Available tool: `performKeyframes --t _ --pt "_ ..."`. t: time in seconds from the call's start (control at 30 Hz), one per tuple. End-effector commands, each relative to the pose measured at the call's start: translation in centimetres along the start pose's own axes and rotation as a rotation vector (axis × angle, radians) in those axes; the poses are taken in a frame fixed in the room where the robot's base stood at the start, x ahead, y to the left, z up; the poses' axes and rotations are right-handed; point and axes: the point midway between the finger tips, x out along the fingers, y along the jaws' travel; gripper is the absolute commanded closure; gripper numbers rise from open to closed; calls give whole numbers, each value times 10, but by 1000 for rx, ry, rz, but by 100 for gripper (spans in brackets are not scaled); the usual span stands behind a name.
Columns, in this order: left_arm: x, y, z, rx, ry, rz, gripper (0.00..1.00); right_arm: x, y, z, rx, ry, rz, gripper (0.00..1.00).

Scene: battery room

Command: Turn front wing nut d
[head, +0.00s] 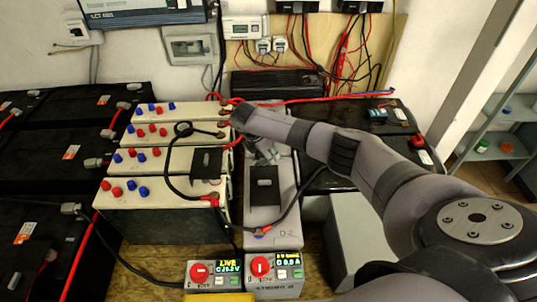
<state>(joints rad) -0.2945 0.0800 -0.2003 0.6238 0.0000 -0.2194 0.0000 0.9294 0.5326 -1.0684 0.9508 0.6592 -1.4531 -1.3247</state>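A grey-white battery block marked "D 2" (285,233) stands front centre in the head view. At its front end a small blue nut-like piece (259,234) sits by a red cable clamp, with a black cable leading away to the right. I cannot tell for sure whether this is front wing nut d. My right gripper (265,155) is over the back part of this block, well behind the blue piece and apart from it. Its fingers are small and partly hidden by the wrist, so its opening is unclear. My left gripper is not in view.
A row of cream batteries (160,225) with red and blue caps stands to the left, linked by black cables. Two control boxes with red knobs, one live (213,273) and one marked string D (274,275), stand in front. Black batteries (50,180) fill the far left.

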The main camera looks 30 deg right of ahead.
Motion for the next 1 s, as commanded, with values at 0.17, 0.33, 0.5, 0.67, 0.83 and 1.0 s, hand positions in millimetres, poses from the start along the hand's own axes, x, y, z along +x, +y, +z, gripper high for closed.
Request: performKeyframes --t 0.17,0.33,0.5,0.67,0.83,1.0 --pt "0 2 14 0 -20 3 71 3 0 0 -1 0 1 70" --pt "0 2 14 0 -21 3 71 3 0 0 0 0 1 71" --pt "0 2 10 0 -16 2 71 3 0 0 0 0 0 83" --pt "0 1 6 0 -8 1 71 3 0 0 0 0 0 93" --pt "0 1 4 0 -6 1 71 3 0 0 0 0 1 100" --pt "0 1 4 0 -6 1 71 2 1 0 1 0 3 100"
